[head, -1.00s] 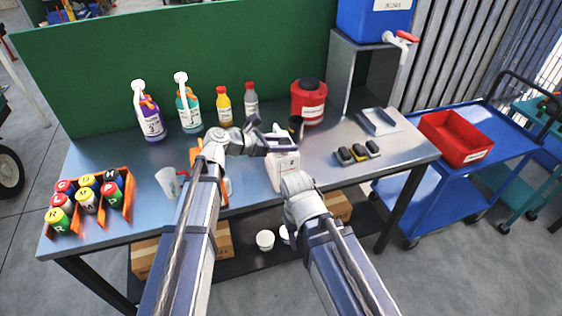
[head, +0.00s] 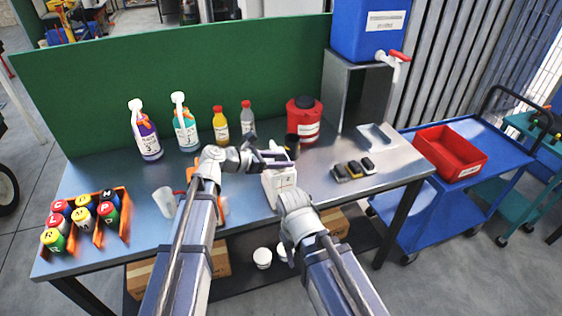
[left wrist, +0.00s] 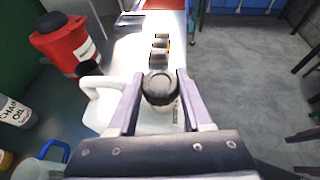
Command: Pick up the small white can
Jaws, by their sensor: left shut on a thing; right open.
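The small white can (head: 280,188), a white jug with a handle and a dark round cap, stands upright near the front edge of the workbench. In the left wrist view its dark cap (left wrist: 160,88) lies between my left fingers, with the white handle (left wrist: 92,85) to the left. My left gripper (head: 276,158) is shut on the can at its cap. My right gripper (head: 292,208) is low in front of the can, open; its fingers are mostly hidden by its own wrist.
A red drum (head: 304,122) and a dark cup (head: 293,143) stand behind the can. Several dark blocks (head: 354,169) lie to its right. A white mug (head: 164,200) and an orange crate (head: 126,213) of coloured cans are at left. A blue cart (head: 470,185) stands right.

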